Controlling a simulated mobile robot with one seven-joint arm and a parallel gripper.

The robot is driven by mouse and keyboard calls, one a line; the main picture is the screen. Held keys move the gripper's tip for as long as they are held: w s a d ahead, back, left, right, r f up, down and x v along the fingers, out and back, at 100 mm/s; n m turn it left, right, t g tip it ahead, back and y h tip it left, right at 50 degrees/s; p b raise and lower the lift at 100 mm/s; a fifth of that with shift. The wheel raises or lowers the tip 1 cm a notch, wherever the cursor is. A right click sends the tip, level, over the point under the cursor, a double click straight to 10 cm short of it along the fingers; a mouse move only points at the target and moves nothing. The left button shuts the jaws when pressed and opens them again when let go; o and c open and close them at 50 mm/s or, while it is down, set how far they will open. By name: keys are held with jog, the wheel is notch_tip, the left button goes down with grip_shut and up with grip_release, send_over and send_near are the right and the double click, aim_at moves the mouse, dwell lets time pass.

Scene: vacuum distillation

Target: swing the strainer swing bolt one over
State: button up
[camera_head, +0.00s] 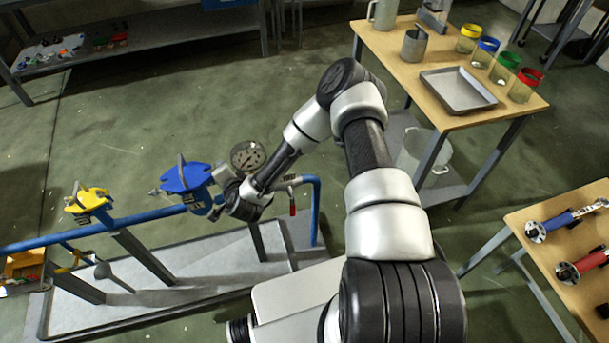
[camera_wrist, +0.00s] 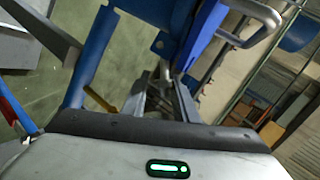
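The strainer (camera_head: 186,180) is blue, with a flat lid and an upright grey handle on top, and sits on the blue pipe at the middle left of the head view. A small grey bolt end (camera_head: 155,191) sticks out at the lid's left edge. My gripper is at the strainer's right side, its fingers mostly hidden there by my wrist. In the wrist view my gripper (camera_wrist: 167,98) reaches to the blue strainer body (camera_wrist: 180,35) beside a lug. A thin metal part shows between the fingers; I cannot tell whether they grip it or which bolt it is.
A pressure gauge (camera_head: 248,156) stands just behind my wrist. A yellow-topped fitting (camera_head: 90,199) is farther left on the pipe. A red-handled valve (camera_head: 292,202) hangs to the right. A grey tray (camera_head: 140,305) lies below. Two wooden tables stand at the right.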

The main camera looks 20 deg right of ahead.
jog(key=f+m+y+b, duration=0.1)
jog(key=b, duration=0.1)
jog(key=d+f+m+y+b, duration=0.1)
jog(key=f+b, duration=0.1)
jog(key=shift+f+t, duration=0.1)
jog(key=shift+t, duration=0.2)
jog(key=m+b, duration=0.1)
jog(key=f+y+b, duration=0.1)
jog(key=b, duration=0.1)
jog(key=shift+a+m+t, duration=0.15)
jog(key=shift+m+t, duration=0.15)
jog(key=shift+m, duration=0.1)
jog(key=s+d+r+n+g+y+p, duration=0.1)
jog(key=s+d+r+n+g+p, duration=0.2)
jog(key=s, duration=0.6)
jog(key=s+d+r+n+g+y+p, duration=0.1)
jog(key=s+d+r+n, duration=0.2)
jog(key=s, duration=0.6)
jog(key=s+d+r+n+g+h+p, duration=0.2)
jog(key=d+r+n+g+h+p, duration=0.3)
jog(key=d+r+n, duration=0.3)
jog(key=shift+d+r+h, duration=0.5)
jog(key=shift+d+r, duration=1.9)
jog(key=shift+r, duration=0.15)
